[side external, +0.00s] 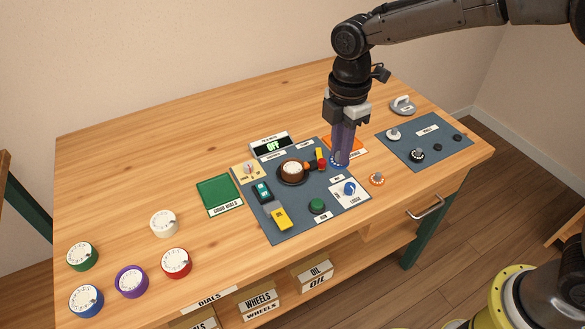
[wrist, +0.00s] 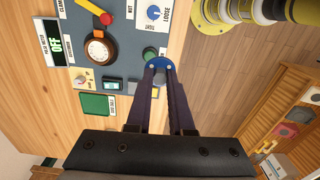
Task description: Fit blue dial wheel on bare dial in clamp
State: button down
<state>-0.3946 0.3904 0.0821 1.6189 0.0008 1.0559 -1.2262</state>
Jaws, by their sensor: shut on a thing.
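My gripper (side external: 341,160) points down and is shut on the blue dial wheel (side external: 335,163), which shows at the fingertips. In the wrist view, the blue wheel (wrist: 162,62) sits at the tips of my gripper (wrist: 159,73), with a grey hub between the fingers. The bare dial (side external: 293,168) has a white face and sits in the dark round clamp (side external: 283,178), left of my gripper. They also show in the wrist view, as a white dial (wrist: 97,49) in the clamp (wrist: 104,63). The wheel is apart from the dial. The wheel's height above the mat is hard to tell.
A red-and-yellow lever (side external: 320,158) stands between clamp and gripper. A blue tight/loose knob (side external: 349,188) and green button (side external: 317,205) are in front. The display (side external: 271,144) reads OFF. The green pad (side external: 219,194) is empty.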

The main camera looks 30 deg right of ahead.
jog(key=shift+w+d, duration=0.3)
jog(key=shift+d, duration=0.4)
send_over(293, 168)
jog(key=shift+m, duration=0.3)
jog(key=f, duration=0.9)
jog(key=shift+s, duration=0.25)
jog(key=shift+w+f, duration=0.2)
jog(key=shift+f, duration=1.7)
jog(key=shift+f, duration=0.3)
jog(key=c, duration=0.8)
grip_release()
notch_tip(293, 168, up, 13)
jog(key=shift+f, duration=0.15)
